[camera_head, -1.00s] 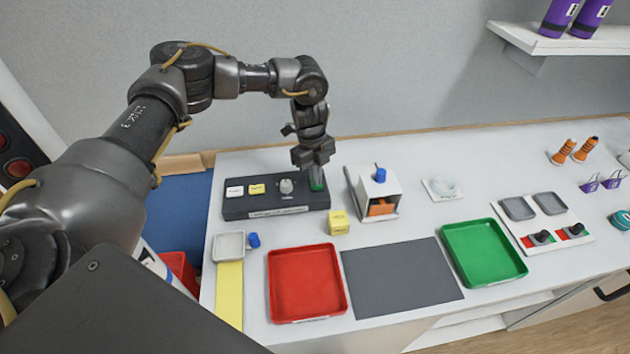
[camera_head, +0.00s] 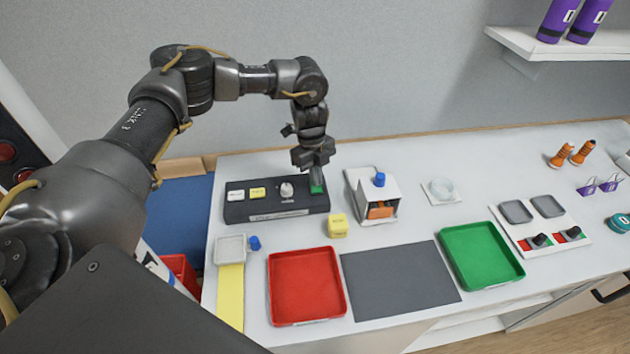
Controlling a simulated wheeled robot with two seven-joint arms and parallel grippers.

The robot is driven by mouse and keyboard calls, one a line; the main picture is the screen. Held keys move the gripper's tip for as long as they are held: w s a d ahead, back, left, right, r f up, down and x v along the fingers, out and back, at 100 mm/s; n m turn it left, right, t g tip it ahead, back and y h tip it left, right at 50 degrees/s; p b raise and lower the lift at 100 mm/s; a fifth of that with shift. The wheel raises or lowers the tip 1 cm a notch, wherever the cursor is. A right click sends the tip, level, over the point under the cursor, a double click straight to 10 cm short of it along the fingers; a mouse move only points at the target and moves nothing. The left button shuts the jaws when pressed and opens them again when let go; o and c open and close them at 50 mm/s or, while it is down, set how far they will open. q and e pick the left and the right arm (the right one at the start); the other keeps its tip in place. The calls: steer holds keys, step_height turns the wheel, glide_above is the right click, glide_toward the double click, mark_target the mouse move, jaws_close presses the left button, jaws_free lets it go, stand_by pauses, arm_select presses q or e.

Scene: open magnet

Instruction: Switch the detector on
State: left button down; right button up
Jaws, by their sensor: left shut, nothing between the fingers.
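A dark control box (camera_head: 277,208) stands at the back left of the white bench. On its top are a white label or button (camera_head: 236,195), a yellow one (camera_head: 258,193), a grey knob (camera_head: 287,190) and a green button (camera_head: 317,189) at the right end. I take this box to be the detector's panel; its lettering is too small to read. My left gripper (camera_head: 316,178) points down, shut and empty, with its fingertips at the green button. I cannot tell whether they touch it or press it down. My right gripper is not in view.
Right of the box stands a white holder with a blue knob (camera_head: 379,180). A yellow cube (camera_head: 337,225), red tray (camera_head: 305,286), grey mat (camera_head: 400,279) and green tray (camera_head: 481,255) lie in front. A two-switch panel (camera_head: 541,225) is at right.

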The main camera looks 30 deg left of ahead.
mark_target(316, 189)
arm_select(q)
step_height(316, 189, up, 5)
steer(key=p, duration=0.3)
steer(key=shift+f, duration=0.1)
stand_by(0.4)
